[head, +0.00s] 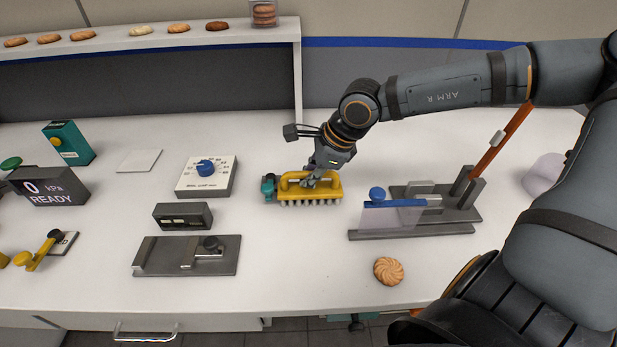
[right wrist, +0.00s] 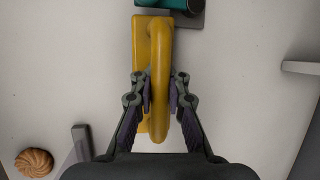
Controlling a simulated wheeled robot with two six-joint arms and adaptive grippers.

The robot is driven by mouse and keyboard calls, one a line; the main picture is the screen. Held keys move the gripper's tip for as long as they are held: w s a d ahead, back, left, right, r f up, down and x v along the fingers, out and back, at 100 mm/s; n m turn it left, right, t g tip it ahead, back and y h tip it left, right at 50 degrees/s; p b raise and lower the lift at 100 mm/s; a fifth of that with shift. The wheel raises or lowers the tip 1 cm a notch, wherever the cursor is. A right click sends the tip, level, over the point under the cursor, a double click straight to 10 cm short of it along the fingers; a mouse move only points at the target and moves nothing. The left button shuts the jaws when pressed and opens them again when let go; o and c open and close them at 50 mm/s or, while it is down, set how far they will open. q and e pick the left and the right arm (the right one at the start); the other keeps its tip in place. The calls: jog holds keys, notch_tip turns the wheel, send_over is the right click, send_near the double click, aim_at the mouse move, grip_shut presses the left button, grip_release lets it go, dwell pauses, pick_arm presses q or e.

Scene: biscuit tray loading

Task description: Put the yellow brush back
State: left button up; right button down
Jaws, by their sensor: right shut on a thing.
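The yellow brush (head: 325,191) has a looped handle on top and pale bristles underneath. It is in the middle of the table, bristles down; I cannot tell whether they touch the table. My right gripper (head: 316,181) is shut on the brush's handle from above. In the right wrist view, the yellow brush (right wrist: 160,50) lies between the two fingers of my right gripper (right wrist: 160,95). A small teal part on a grey base (head: 268,188) is at the brush's left end. My left gripper is not in view.
A round biscuit (head: 389,271) lies at the front. A grey fixture with a blue knob (head: 377,194) stands right of the brush. A dial box (head: 206,176) and a grey slide plate (head: 160,257) are to the left. The table behind the brush is clear.

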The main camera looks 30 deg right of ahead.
jog(key=shift+s+f, duration=0.1)
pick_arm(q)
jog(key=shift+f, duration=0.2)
pick_arm(e)
jog(key=c, duration=1.3)
grip_release()
jog(key=shift+c, duration=0.2)
